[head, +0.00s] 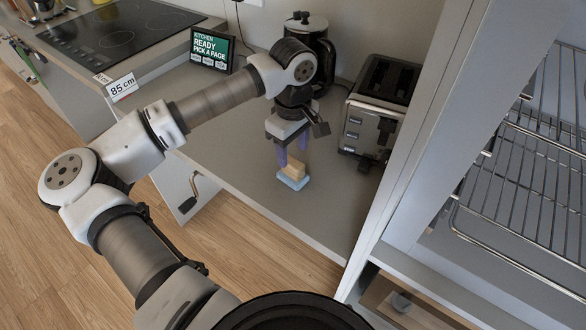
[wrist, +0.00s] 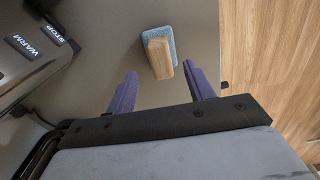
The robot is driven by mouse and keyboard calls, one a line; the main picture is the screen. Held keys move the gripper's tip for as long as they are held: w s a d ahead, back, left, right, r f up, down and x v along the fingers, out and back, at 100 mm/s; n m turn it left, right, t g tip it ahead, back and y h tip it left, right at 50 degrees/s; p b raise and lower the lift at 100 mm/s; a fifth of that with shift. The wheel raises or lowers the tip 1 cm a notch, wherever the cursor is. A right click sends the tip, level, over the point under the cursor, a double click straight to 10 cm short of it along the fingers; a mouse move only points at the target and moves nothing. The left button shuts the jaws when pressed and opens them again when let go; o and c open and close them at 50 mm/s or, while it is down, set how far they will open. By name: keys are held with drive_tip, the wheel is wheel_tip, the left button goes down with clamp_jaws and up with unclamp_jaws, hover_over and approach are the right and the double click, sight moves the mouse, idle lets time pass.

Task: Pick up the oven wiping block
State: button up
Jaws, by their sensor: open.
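The oven wiping block (head: 294,176) has a light wooden grip on a pale blue pad. It sits on the grey counter (head: 236,165) near its front edge, pad down. My gripper (head: 292,160) is open and empty, fingers pointing down, just above and behind the block in the head view. In the wrist view the block (wrist: 159,53) lies ahead of the purple fingertips, between their lines, and apart from both. My gripper (wrist: 161,80) shows both fingers spread wide there.
A silver toaster (head: 371,118) stands right of my gripper and also shows in the wrist view (wrist: 30,60). A black kettle (head: 310,45) and a small screen (head: 211,50) are behind. A tall cabinet with wire racks (head: 520,160) is at right. Counter left of the block is clear.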

sight(293, 161)
drive_tip(key=shift+s+f+p, duration=0.1)
drive_tip(key=shift+f+p, duration=0.9)
drive_tip(key=shift+f, duration=1.4)
drive_tip(key=c, duration=1.1)
drive_tip(key=shift+r, duration=0.1)
wheel_tip(293, 161, up, 20)
drive_tip(key=b, duration=0.4)
drive_tip(key=shift+o, duration=1.3)
drive_tip(key=shift+c, duration=0.6)
